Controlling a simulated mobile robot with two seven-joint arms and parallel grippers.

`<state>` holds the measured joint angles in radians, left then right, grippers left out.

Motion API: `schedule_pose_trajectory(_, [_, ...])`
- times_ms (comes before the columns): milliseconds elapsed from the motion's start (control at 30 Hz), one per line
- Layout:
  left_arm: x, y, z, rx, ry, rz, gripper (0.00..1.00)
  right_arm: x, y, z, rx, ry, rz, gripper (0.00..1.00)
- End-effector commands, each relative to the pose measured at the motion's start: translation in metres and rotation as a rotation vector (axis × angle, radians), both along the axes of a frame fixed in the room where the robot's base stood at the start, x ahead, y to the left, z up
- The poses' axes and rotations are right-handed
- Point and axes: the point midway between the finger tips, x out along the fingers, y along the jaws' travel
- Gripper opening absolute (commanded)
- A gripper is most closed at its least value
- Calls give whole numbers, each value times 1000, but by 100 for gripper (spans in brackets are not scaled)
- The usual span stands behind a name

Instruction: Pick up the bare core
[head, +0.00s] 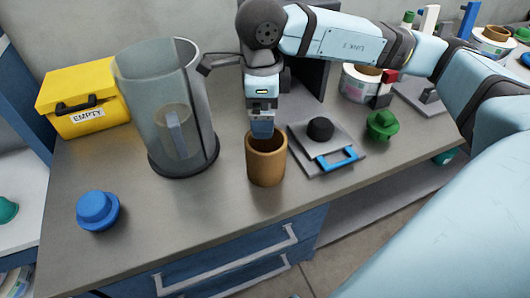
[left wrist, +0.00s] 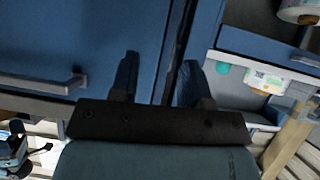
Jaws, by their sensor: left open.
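The bare core (head: 266,168), a brown open-topped cardboard tube, stands upright on the grey bench near its front edge. My right gripper (head: 262,130) points down at the far side of the core's rim. The blue fingertips overlap the rim in the picture; I cannot tell whether they touch or grip the wall. The finger gap is not clear from this angle. My left gripper (left wrist: 158,85) shows only in the left wrist view, open and empty, in front of blue drawer fronts, away from the core.
A clear cylinder (head: 135,78) with a tan core (head: 173,120) inside stands left of the core. A grey plate (head: 299,138) with black knob and blue handle lies to the right, beside a green knob (head: 382,125). A blue knob (head: 98,211) and yellow EMPTY box (head: 103,82) are left.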

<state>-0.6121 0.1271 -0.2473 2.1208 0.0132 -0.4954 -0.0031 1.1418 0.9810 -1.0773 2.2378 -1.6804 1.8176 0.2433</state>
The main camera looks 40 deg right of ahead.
Motion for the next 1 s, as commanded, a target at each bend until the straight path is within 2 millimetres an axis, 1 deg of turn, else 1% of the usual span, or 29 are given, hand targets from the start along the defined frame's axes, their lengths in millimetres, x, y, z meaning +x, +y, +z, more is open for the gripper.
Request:
schedule_pose_trajectory(33, [0,0,-8,2,-7,-3,43,0,0,-17,0,3,0,100])
schedule_pose_trajectory(100, [1,0,-9,3,-17,-6,43,0,0,-32,0,3,0,100])
schedule_pose_trajectory(200, [2,-1,-10,-3,-27,-9,43,0,0,-48,1,3,0,100])
schedule_pose_trajectory(333, [3,-3,-4,-16,-39,-11,43,0,0,-57,1,2,0,100])
schedule_pose_trajectory(467, [3,-5,-7,-21,-42,-12,43,0,0,-68,3,2,0,100])
schedule_pose_trajectory(567, [4,-6,-12,-29,-48,-14,43,0,0,-84,2,3,0,100])
schedule_pose_trajectory(700, [5,-9,-11,-43,-63,-16,43,0,0,-106,3,2,0,100])
schedule_pose_trajectory(800, [5,-10,-7,-53,-71,-19,43,0,0,-111,2,2,0,100])
schedule_pose_trajectory(900, [5,-11,-1,-56,-78,-19,43,0,0,-110,3,2,1,100])
schedule_pose_trajectory(967, [5,-11,-1,-55,-78,-19,43,0,0,-110,3,2,1,100])
schedule_pose_trajectory(1000, [5,-11,-1,-55,-77,-19,43,0,0,-110,3,2,1,98])
